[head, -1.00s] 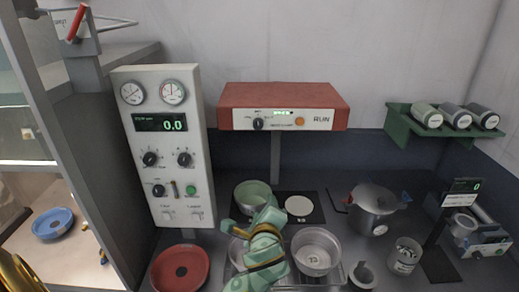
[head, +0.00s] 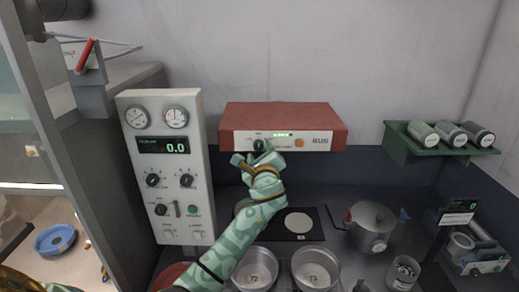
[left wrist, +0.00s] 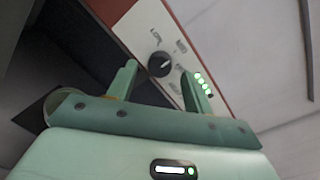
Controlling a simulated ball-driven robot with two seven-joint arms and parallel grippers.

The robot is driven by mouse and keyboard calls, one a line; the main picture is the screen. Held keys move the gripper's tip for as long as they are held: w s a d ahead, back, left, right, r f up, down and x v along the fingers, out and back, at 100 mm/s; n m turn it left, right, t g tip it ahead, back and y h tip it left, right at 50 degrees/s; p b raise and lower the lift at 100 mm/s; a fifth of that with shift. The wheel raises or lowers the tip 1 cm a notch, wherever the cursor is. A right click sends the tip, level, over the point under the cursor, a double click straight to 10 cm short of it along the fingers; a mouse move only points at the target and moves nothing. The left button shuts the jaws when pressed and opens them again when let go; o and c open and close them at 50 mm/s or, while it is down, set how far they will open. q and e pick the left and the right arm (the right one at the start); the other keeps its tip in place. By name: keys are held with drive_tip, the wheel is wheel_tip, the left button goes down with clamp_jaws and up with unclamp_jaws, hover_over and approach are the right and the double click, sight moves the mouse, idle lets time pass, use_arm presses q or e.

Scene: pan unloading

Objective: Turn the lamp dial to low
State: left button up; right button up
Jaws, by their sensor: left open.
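A black dial (head: 259,145) sits on the white front of the red box (head: 285,115) on the back wall. The left wrist view shows this dial (left wrist: 161,64) with printed labels around it; one reads LOW, the others are hard to read. The dial's pointer setting is too small to tell surely. My left gripper (head: 256,158) is raised just in front of and below the dial. Its jaws (left wrist: 160,78) are open, with a finger on either side of the dial's lower edge; I cannot tell whether they touch it. My right gripper is not in view.
An orange button (head: 299,143) is right of the dial. A grey panel (head: 150,108) with gauges and knobs stands left. A green shelf (head: 410,151) with jars is at right.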

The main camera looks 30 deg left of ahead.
use_arm(q)
drive_tip(key=shift+x, duration=0.95)
drive_tip(key=c, duration=1)
drive_tip(key=shift+n, duration=0.3)
drive_tip(key=shift+o, duration=0.2)
drive_tip(key=n, duration=0.5)
drive_tip(key=shift+g, duration=0.3)
drive_tip(key=n+h, duration=0.1)
drive_tip(key=n, duration=0.4)
drive_tip(key=shift+s+n+p, duration=0.1)
drive_tip(key=shift+n+p, duration=0.2)
drive_tip(key=shift+n, duration=0.1)
